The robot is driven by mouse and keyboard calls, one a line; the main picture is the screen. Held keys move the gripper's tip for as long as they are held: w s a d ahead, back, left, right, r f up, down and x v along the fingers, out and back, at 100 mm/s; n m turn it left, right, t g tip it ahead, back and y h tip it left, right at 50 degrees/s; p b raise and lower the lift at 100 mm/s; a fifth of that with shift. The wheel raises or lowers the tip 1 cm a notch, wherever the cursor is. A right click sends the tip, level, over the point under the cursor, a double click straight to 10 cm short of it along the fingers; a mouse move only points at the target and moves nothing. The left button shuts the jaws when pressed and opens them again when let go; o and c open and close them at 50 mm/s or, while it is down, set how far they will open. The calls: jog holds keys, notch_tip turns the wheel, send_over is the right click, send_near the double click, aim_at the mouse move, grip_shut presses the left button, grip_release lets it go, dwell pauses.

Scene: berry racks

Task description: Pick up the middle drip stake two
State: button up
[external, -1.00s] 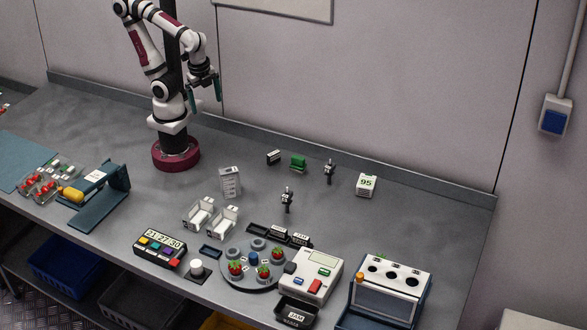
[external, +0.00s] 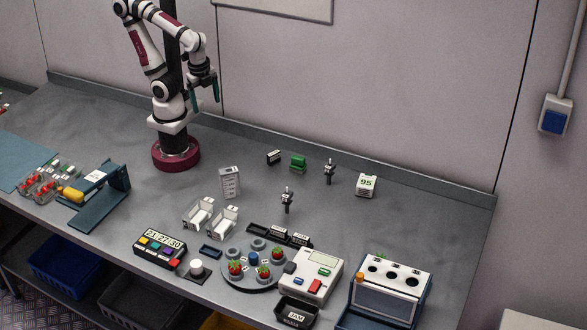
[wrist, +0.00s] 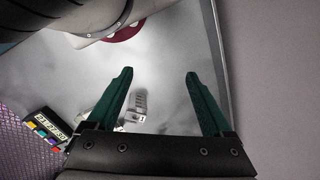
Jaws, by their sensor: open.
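Two small dark upright pieces that look like the drip stakes stand on the bench in the external view. One stake (external: 287,200) stands near the bench's middle, and the other stake (external: 329,172) is farther back and right. Which one is named drip stake two I cannot tell. My gripper (external: 204,99) hangs high above the bench, near my base and well left of both stakes. Its teal fingers also show in the wrist view (wrist: 158,76), spread apart with nothing between them. No stake can be made out in the wrist view.
A green block (external: 298,163) and a white "95" box (external: 366,185) sit near the stakes. A grey-white box (external: 230,182), white holders (external: 198,214), a round berry tray (external: 233,281) and a scale-like device (external: 314,274) stand closer to the front. Bench around the stakes is mostly clear.

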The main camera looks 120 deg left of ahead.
jog(key=n+t, duration=0.5)
jog(key=t, duration=0.6)
send_near(330, 170)
jog(key=s+d+f, duration=0.1)
jog(key=d+f, duration=0.1)
jog(key=a+f+n+t, duration=0.1)
jog(key=w+a+f+n+t, duration=0.1)
jog(key=a+f, duration=0.1)
jog(key=shift+w+a+n+t+y, duration=0.15)
jog(key=shift+a+n+t+y, duration=0.05)
jog(key=shift+n+t+y, duration=0.1)
jog(key=shift+w+a+f, duration=0.1)
jog(key=shift+w+a, duration=0.15)
jog(key=x, duration=0.7)
jog(key=shift+a, duration=0.1)
jog(key=c, duration=1.3)
jog(key=shift+r, duration=0.2)
jog(key=shift+c, duration=0.2)
